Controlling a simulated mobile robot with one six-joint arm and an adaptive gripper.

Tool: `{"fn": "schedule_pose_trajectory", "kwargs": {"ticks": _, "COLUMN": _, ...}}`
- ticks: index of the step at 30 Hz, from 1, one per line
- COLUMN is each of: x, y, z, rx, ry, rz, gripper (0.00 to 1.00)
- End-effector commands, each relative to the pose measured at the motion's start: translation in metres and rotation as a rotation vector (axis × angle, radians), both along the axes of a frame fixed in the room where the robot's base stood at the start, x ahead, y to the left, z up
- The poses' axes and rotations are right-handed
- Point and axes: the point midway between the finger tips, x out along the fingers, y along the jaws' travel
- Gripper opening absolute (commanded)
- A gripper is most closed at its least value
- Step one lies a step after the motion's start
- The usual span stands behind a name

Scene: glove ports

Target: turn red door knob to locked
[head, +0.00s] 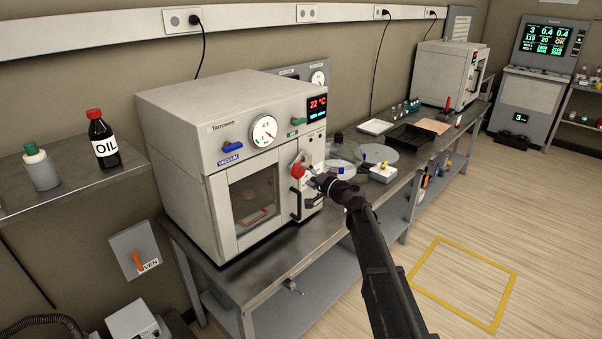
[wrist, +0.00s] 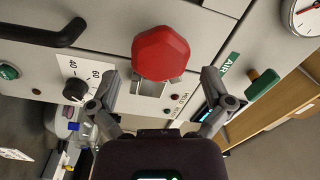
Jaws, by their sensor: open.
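The red door knob (head: 298,170) is on the right side of the front of a white vacuum oven (head: 215,140). In the wrist view the red knob (wrist: 161,53) is large, faceted, and just ahead of my gripper. My gripper (head: 313,178) is at the oven front, close to the knob. In the wrist view my gripper (wrist: 160,85) is open, with one finger on each side below the knob. I see no clear contact between the fingers and the knob. The knob's lock marking cannot be read.
A black handle (wrist: 45,33), a black dial (wrist: 74,89) and a green AIR lever (wrist: 262,85) sit around the knob. A blue vacuum lever (head: 230,147) is on the oven front. Glass dishes and trays crowd the bench (head: 400,165) to the right. The floor at right is clear.

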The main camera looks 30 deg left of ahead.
Motion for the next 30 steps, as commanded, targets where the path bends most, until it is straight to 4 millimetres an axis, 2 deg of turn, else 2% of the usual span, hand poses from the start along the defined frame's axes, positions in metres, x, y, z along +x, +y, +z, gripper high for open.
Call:
{"fn": "schedule_pose_trajectory", "kwargs": {"ticks": 6, "x": -0.012, "y": -0.037, "z": 0.0, "rx": -0.001, "ry": 0.0, "rz": -0.003, "gripper": 1.0}}
{"fn": "schedule_pose_trajectory", "kwargs": {"ticks": 15, "x": -0.023, "y": -0.074, "z": 0.0, "rx": -0.002, "ry": 0.001, "rz": -0.001, "gripper": 1.0}}
{"fn": "schedule_pose_trajectory", "kwargs": {"ticks": 21, "x": -0.026, "y": -0.083, "z": 0.0, "rx": -0.002, "ry": 0.001, "rz": 0.0, "gripper": 1.0}}
{"fn": "schedule_pose_trajectory", "kwargs": {"ticks": 30, "x": -0.025, "y": -0.084, "z": 0.0, "rx": -0.002, "ry": 0.001, "rz": 0.0, "gripper": 1.0}}
